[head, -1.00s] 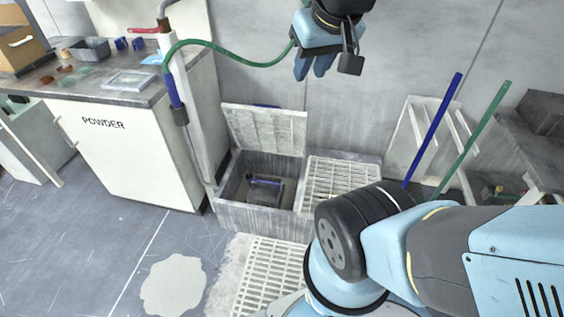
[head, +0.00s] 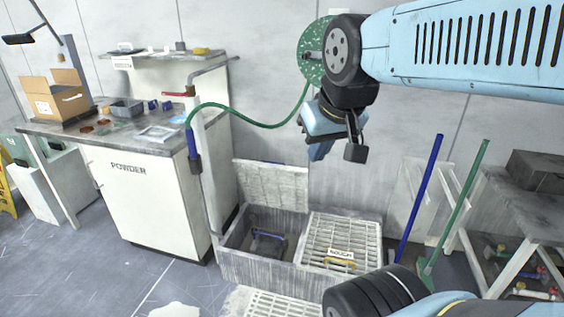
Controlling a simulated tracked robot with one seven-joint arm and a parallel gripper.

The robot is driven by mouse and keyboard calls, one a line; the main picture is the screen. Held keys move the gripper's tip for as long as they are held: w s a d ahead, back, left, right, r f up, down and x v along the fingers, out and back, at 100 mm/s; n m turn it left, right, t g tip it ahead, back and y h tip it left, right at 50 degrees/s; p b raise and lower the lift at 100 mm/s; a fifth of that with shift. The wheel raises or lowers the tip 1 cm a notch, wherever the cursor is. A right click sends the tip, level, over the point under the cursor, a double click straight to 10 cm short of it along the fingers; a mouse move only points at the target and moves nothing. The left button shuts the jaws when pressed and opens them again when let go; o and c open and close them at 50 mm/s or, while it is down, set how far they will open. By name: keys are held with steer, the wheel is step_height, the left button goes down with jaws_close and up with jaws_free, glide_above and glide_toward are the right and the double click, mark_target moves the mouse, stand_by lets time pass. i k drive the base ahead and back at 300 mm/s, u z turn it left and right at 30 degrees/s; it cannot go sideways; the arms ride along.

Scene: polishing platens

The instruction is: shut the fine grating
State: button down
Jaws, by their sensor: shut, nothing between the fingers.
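A two-bay grey trough (head: 262,272) stands on the floor against the wall. Its left bay is uncovered, and a pale lid panel (head: 272,187) stands raised at its back, leaning toward the wall. I take this panel as the fine grating; no label on it can be read. A dark object with a blue handle (head: 268,236) sits inside the left bay. A slatted grating (head: 345,235) lies flat over the right bay, with a yellow handle and a small label that seems to read "ROUGH". My gripper (head: 319,152) is shut and empty, high above the trough and apart from it.
A powder cabinet (head: 150,205) stands left of the trough, with a pipe and blue nozzle (head: 193,145) at its corner. A green hose (head: 245,122) runs behind my gripper. Blue (head: 418,200) and green (head: 463,200) poles lean at right beside a bench (head: 520,215).

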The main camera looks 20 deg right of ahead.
mark_target(267, 184)
steer(key=u, duration=0.65)
steer(key=i, duration=0.8)
steer(key=z, duration=1.05)
steer(key=k, duration=0.45)
steer(key=z, duration=0.15)
steer(key=i, duration=0.6)
steer(key=u, duration=0.1)
